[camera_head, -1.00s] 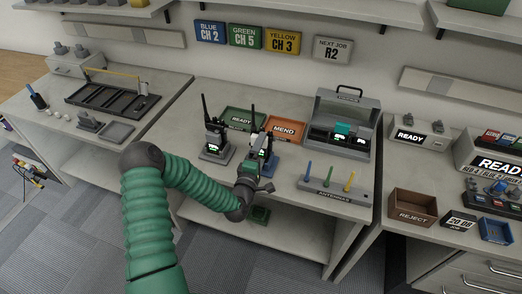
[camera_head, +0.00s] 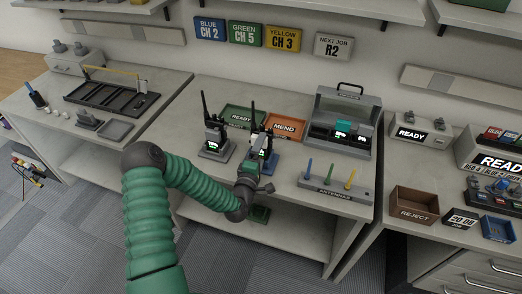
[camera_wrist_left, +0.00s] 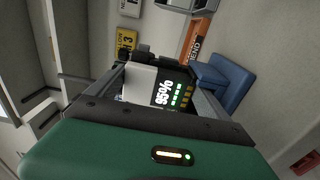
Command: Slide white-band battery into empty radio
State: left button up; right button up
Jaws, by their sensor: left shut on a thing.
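My left gripper (camera_head: 253,163) is at the front of the middle bench, by the radio (camera_head: 253,122) on the blue stand (camera_head: 270,160). In the left wrist view the gripper (camera_wrist_left: 160,88) is shut on the white-band battery (camera_wrist_left: 172,95), a dark block with a white part, a "95%" readout and green lights. The blue stand (camera_wrist_left: 228,80) shows just beyond it. The gripper hides the radio's front, so I cannot tell whether the battery touches the radio. Another radio (camera_head: 213,138) stands upright on a grey stand to the left. My right gripper is not in view.
A green READY tray (camera_head: 238,110) and an orange MEND tray (camera_head: 299,124) lie behind the radios. A grey case (camera_head: 352,107) stands at the back right. An antenna rack (camera_head: 330,192) is at the front right. A brown REJECT bin (camera_head: 414,217) is on the right bench.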

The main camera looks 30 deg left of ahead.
pick_arm(q)
jog(key=shift+f+b, duration=0.35)
jog(key=shift+f, duration=0.1)
jog(key=o, duration=1.2)
jog(key=shift+o, duration=0.2)
jog(key=shift+s, duration=0.1)
jog(key=v, duration=1.6)
jog(key=shift+s+p, duration=0.3)
jog(key=shift+p, duration=0.15)
jog(key=shift+d, duration=0.1)
